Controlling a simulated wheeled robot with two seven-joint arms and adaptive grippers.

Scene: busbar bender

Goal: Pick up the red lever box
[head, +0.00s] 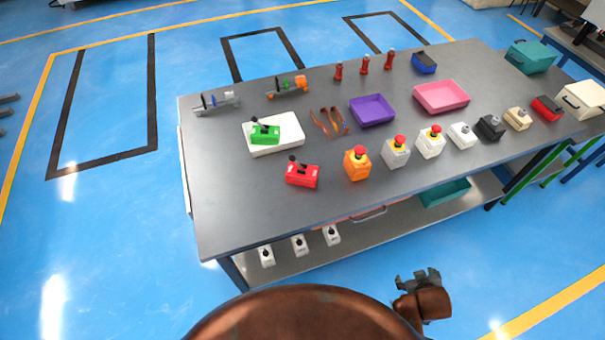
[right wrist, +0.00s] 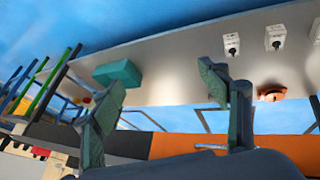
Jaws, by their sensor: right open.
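The red lever box (head: 302,175) sits on the grey table (head: 240,205) near its front left edge, with a dark lever on top. A green lever box (head: 264,132) rests on a white block behind and left of it. My right gripper (head: 418,277) is in front of the table, below and right of the red lever box and apart from it. In the right wrist view its two fingers (right wrist: 165,100) are spread with nothing between them. The red lever box does not show in that view. My left gripper is not in view.
An orange button box (head: 357,164) stands right of the red lever box, in a row of several boxes. Purple (head: 372,110) and pink (head: 441,97) trays lie behind. The lower shelf holds white boxes (head: 299,245) and a teal bin (head: 445,192). The table's left front is clear.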

